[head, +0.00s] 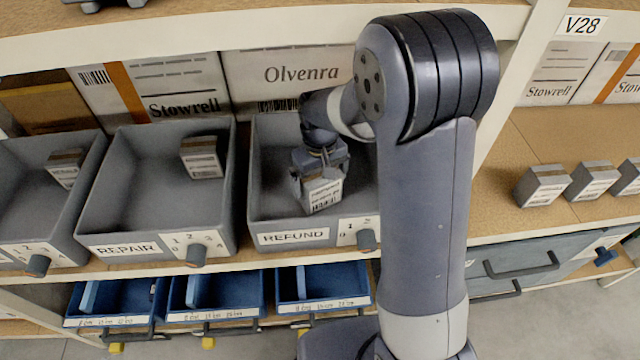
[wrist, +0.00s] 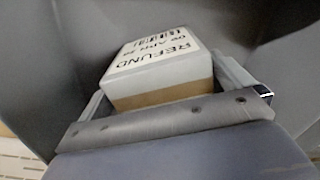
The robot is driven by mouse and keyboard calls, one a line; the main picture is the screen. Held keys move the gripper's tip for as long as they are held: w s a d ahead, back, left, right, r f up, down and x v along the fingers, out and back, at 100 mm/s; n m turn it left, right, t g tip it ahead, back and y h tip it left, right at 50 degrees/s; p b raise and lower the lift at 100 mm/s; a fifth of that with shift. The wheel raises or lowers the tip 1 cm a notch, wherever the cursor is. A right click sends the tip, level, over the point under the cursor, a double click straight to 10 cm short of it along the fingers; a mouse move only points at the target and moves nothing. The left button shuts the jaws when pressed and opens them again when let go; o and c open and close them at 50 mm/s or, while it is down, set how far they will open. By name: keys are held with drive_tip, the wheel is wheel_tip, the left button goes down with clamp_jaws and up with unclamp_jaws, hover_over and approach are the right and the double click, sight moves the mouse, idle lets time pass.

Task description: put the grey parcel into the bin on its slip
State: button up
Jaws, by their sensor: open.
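The grey parcel (head: 323,192) has a white slip and a brown band; in the wrist view (wrist: 160,62) the slip reads REFUND. It is inside the grey bin labelled REFUND (head: 268,165), near the front wall and tilted in the head view. My gripper (head: 319,176) reaches down into this bin. Its jaws are open, with one finger on each side of the parcel in the wrist view. Whether the parcel's underside rests on the bin floor is hidden.
The REPAIR bin (head: 130,195) is to the left with a parcel (head: 202,157) in it. Another grey bin (head: 25,190) at far left also holds a parcel (head: 66,167). Several parcels stand on the right shelf (head: 540,187). Olvenra (head: 290,75) and Stowrell cartons stand behind; blue trays (head: 215,300) are below.

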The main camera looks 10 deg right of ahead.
wheel_tip(320, 180, up, 5)
drive_tip(key=shift+r, duration=0.1)
